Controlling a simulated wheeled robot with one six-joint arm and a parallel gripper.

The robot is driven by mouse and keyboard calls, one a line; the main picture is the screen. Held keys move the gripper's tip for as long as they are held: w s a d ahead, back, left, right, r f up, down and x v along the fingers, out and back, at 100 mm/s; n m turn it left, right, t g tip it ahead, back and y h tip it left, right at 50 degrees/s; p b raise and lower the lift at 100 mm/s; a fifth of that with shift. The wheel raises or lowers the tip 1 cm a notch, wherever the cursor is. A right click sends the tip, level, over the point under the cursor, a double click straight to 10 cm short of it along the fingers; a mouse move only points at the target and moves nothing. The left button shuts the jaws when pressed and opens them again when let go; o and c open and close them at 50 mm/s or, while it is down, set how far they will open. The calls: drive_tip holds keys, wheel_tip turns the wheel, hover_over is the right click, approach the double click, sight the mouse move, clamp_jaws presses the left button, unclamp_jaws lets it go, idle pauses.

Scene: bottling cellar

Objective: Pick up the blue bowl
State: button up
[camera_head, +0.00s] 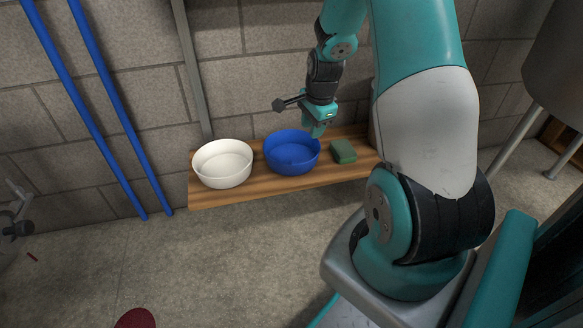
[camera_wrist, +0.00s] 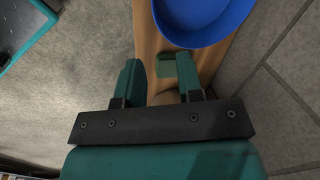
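The blue bowl (camera_head: 291,153) stands upright on a wooden shelf (camera_head: 240,194), between a white bowl and a green block. It looks empty. In the wrist view the blue bowl (camera_wrist: 203,18) is at the top, cut off by the frame edge, beyond my fingertips. My gripper (camera_head: 317,131) is above the shelf, near the bowl's right rim in the head view. In the wrist view its two fingers (camera_wrist: 158,68) are apart with nothing held between them. I cannot tell its exact height above the bowl.
The white bowl (camera_head: 223,163) stands close left of the blue one. The green block (camera_head: 343,151) lies just right of it; one finger partly hides the block (camera_wrist: 164,68) in the wrist view. A block wall (camera_head: 150,90) rises behind the shelf. Blue pipes (camera_head: 118,125) stand left.

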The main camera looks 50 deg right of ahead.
sight(306, 165)
drive_tip(key=f+b, duration=0.2)
drive_tip(key=f, duration=0.2)
drive_tip(key=w+f+b, duration=0.1)
drive_tip(key=f+b, duration=0.1)
drive_tip(key=f, duration=0.2)
drive_tip(key=w+f+b, duration=0.1)
drive_tip(key=f+b, duration=0.1)
drive_tip(key=f, duration=0.2)
drive_tip(key=shift+d, duration=0.35)
drive_tip(key=f+b, duration=0.4)
drive_tip(key=f, duration=0.1)
drive_tip(key=shift+w+d+f+b, duration=0.1)
drive_tip(key=shift+w+b, duration=0.1)
drive_tip(key=shift+b, duration=0.15)
clamp_jaws()
